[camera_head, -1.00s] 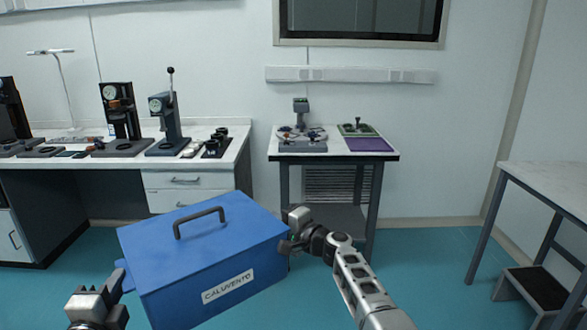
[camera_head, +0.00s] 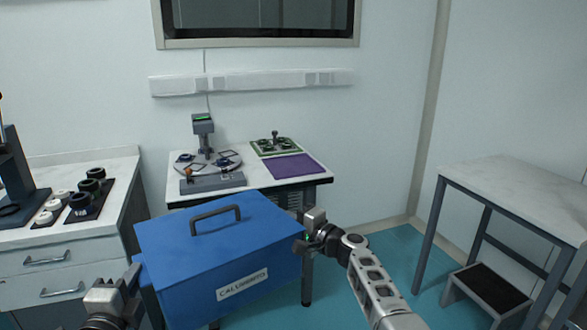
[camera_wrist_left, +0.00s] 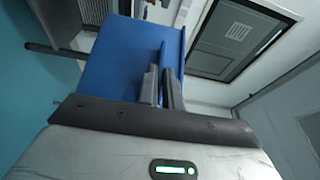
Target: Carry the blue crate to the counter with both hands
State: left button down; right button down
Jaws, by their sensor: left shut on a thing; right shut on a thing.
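The blue crate (camera_head: 222,255) is a lidded box with a dark handle on top and a white label on its front. It is held up between my two grippers, slightly tilted in the head view. My left gripper (camera_head: 132,280) is shut on the crate's left side; the left wrist view shows its fingers (camera_wrist_left: 162,88) against the blue wall (camera_wrist_left: 118,60). My right gripper (camera_head: 305,240) is shut on the crate's right side. The crate's underside is hidden. A white-topped counter with drawers (camera_head: 50,232) stands at the left, and a bare white table (camera_head: 525,190) at the right.
A small table (camera_head: 316,181) with instruments and a purple mat (camera_head: 292,167) stands right behind the crate. Black and white round parts (camera_head: 80,195) sit on the left counter. A step stool (camera_head: 487,288) stands by the right table. Teal floor (camera_head: 385,262) is open between.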

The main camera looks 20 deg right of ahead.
aim_at(520, 189)
jog(key=z, duration=0.35)
jog(key=i, duration=1.35)
jog(key=z, duration=0.95)
jog(key=i, duration=1.45)
jog(key=z, duration=1.15)
jog(key=i, duration=0.8)
jog(key=z, duration=0.4)
